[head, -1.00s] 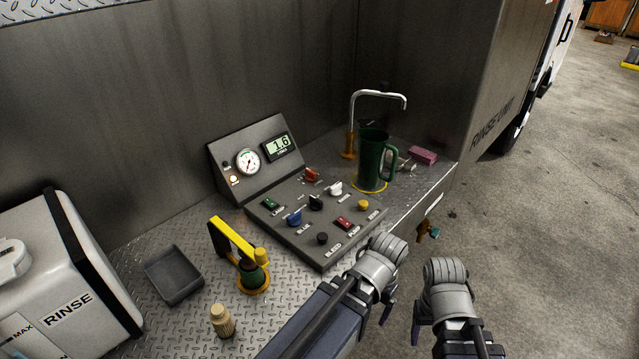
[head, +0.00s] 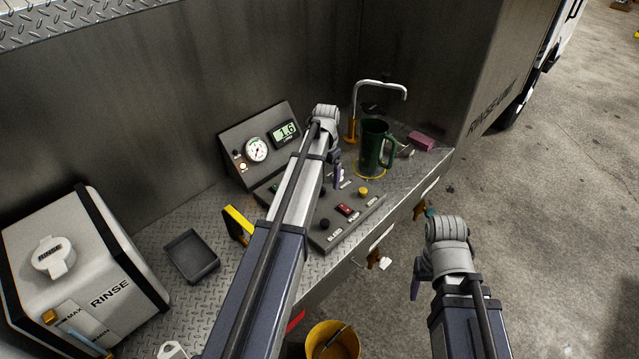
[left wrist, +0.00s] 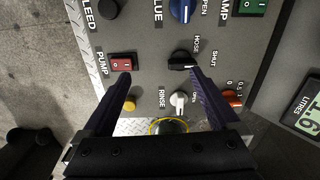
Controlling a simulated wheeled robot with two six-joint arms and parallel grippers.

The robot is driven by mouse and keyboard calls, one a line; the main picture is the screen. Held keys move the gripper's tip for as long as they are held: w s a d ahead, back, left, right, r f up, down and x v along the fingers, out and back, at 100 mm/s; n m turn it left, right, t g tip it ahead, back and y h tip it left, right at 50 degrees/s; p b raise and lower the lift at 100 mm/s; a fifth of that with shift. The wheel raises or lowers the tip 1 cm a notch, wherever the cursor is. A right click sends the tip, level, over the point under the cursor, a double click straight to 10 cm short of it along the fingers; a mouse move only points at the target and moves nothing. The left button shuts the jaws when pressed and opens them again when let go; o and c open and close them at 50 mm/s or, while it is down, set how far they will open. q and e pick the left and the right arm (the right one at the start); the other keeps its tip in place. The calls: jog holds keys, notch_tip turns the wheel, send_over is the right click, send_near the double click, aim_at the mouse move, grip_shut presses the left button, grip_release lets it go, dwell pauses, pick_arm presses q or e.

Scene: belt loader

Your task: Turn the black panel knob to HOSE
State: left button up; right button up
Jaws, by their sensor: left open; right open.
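The black panel knob (left wrist: 183,60) shows in the left wrist view, beside the HOSE and SHUT labels. Its pointer end lies toward the right, near SHUT; the exact setting is hard to tell. In the head view my left arm mostly covers it. My left gripper (left wrist: 158,76) is open and empty above the panel (left wrist: 150,40), with the knob near its right fingertip in the wrist view. The left gripper also shows in the head view (head: 337,170), pointing down. My right gripper (head: 416,288) is open and empty, off the counter's front edge.
Near the black knob are a blue knob (left wrist: 183,9), a white knob (left wrist: 180,100), an orange-red knob (left wrist: 232,98) and a red switch (left wrist: 122,63). A green jug (head: 372,150) and tap (head: 380,88) stand behind. A yellow bucket (head: 333,342) is below the counter.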

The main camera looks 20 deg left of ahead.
pick_arm(q)
jog(key=shift+m, duration=0.3)
jog(key=w+a, duration=0.3)
jog(key=shift+a, duration=0.2)
notch_tip(320, 180, down, 8)
jog(key=b, duration=0.8)
jog(key=shift+r, duration=0.1)
jog(key=shift+c, duration=0.2)
jog(key=c, duration=1.3)
